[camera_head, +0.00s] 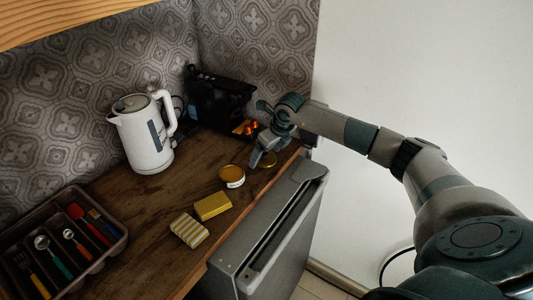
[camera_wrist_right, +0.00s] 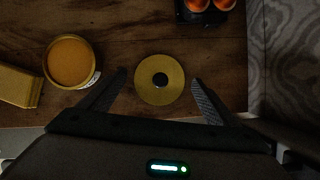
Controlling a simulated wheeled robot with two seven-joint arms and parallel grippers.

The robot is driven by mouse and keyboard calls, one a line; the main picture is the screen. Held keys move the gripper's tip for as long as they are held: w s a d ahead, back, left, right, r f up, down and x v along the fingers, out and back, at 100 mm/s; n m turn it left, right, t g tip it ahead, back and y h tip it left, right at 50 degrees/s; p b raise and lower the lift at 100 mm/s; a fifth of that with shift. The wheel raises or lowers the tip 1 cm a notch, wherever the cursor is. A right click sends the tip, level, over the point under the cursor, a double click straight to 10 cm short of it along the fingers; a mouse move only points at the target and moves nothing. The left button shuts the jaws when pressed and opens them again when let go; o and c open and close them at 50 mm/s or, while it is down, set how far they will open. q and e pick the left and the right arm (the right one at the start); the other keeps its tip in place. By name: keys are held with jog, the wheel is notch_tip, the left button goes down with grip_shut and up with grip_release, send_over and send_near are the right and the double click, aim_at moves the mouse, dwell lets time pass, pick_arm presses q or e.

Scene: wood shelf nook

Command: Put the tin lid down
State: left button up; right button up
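The tin lid (camera_wrist_right: 146,91), a flat gold disc with a dark round knob, lies on the wooden counter. In the head view the lid (camera_head: 269,160) shows partly behind my right gripper, to the right of the tin. My right gripper (camera_wrist_right: 159,82) is open, its two fingers apart on either side of the lid with gaps to it. In the head view the right gripper (camera_head: 258,157) points down near the counter. The open tin (camera_wrist_right: 71,62), with orange-brown contents, stands left of the lid; it also shows in the head view (camera_head: 232,175). My left gripper is not in view.
A yellow block (camera_head: 212,206) and a striped block (camera_head: 189,230) lie left of the tin. The counter's front edge is close to the lid.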

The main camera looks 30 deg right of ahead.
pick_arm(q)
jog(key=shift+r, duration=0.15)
pick_arm(e)
jog(key=shift+r, duration=0.2)
jog(key=shift+s+r, duration=0.1)
jog(key=shift+r, duration=0.05)
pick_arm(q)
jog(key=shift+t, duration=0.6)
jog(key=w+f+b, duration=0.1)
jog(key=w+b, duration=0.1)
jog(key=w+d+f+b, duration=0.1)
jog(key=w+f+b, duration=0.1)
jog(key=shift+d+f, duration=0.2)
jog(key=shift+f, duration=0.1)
pick_arm(e)
jog(key=v, duration=1.1)
jog(key=shift+r, duration=0.25)
jog(key=shift+s+d, duration=0.1)
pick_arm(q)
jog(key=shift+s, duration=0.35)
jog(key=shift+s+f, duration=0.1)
pick_arm(e)
jog(key=shift+s, duration=0.1)
